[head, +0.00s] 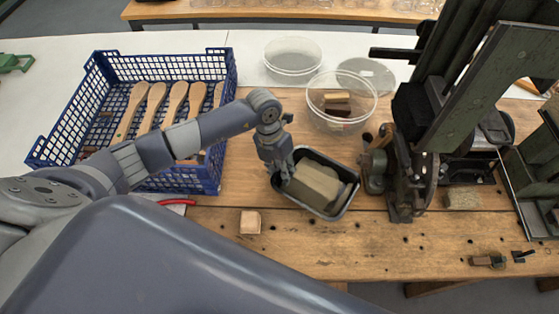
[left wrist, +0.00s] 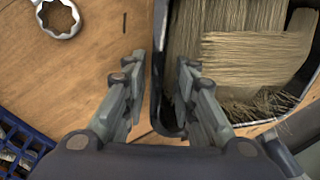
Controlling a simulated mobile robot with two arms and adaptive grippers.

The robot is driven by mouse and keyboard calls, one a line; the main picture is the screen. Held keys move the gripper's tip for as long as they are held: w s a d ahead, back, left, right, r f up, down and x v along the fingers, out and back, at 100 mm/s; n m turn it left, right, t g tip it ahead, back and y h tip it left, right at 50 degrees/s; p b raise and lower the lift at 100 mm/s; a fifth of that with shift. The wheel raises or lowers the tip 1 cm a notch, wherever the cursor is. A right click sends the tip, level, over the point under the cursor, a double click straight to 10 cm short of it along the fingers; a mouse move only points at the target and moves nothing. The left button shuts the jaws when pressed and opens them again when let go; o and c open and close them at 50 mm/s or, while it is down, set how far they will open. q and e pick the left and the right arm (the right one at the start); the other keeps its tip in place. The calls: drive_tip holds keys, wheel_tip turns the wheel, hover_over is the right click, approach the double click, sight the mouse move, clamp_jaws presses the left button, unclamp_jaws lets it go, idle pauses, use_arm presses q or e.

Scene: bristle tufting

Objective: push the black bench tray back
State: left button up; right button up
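The black bench tray (head: 347,203) stands on the wooden bench near the middle of the head view, holding tan bristle bundles (head: 314,184). My left gripper (head: 282,176) points down at the tray's left side. In the left wrist view its two fingers (left wrist: 160,75) are apart, with the tray's dark wall (left wrist: 158,95) running between them. The left finger is over bare wood outside the tray, the right one over the inside beside the bristles (left wrist: 255,55). Whether either finger touches the wall I cannot tell. My right gripper does not show.
A blue crate (head: 213,172) with wooden brush handles stands left. Clear bowls (head: 341,122) are behind the tray. A dark machine (head: 404,165) stands close to its right. A small wooden block (head: 250,222) lies in front on the left. The bench front is mostly clear.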

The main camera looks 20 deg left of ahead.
use_arm(q)
drive_tip(key=shift+f, duration=0.2)
clamp_jaws()
drive_tip(key=shift+w+d, duration=0.1)
